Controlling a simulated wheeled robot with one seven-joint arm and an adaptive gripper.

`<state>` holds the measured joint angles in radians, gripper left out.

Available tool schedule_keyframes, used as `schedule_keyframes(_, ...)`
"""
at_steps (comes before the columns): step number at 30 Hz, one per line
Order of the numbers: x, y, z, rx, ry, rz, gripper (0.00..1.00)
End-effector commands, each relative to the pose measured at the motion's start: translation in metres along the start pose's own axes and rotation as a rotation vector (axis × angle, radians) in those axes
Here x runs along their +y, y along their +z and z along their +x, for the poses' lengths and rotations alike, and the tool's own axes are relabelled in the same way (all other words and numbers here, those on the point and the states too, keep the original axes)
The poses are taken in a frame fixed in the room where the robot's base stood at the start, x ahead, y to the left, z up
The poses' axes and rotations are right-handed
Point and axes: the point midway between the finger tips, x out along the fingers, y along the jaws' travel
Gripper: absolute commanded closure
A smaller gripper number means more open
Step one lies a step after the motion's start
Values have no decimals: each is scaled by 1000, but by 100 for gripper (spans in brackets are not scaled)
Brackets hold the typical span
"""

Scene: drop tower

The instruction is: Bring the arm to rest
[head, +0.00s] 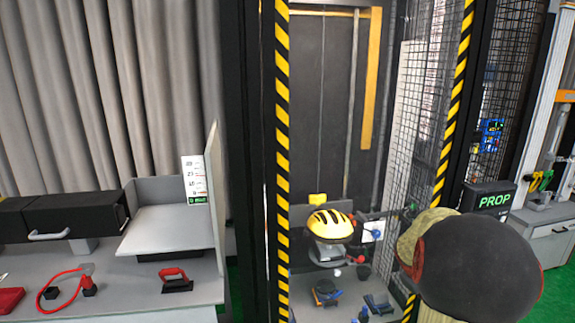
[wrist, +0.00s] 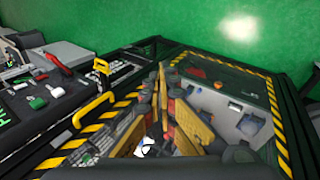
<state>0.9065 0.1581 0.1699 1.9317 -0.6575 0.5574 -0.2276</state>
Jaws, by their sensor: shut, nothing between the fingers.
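My gripper (wrist: 161,72) shows in the wrist view, its two fingers close together at the tips with nothing held between them. It hangs over the drop tower area, with the yellow-and-black striped frame (wrist: 110,102) beside it. In the head view my arm fills the lower right in front of the tower, and I cannot make out the fingers there. A yellow-and-black helmet (head: 330,226) sits inside the tower, left of my arm.
The drop tower's striped posts (head: 282,120) and mesh side (head: 430,110) stand close to my arm. A grey bench (head: 130,295) at left carries a red-handled tool (head: 175,281) and a red cable (head: 62,284).

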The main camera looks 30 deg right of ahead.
Motion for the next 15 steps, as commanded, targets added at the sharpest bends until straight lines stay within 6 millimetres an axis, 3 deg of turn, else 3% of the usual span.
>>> schedule_keyframes(1, -28, 0, -24, 3, -29, 48, 100)
schedule_keyframes(6, -122, 12, -94, -2, -156, 198, 100)
schedule_keyframes(15, -279, 56, -204, 54, -384, 269, 100)
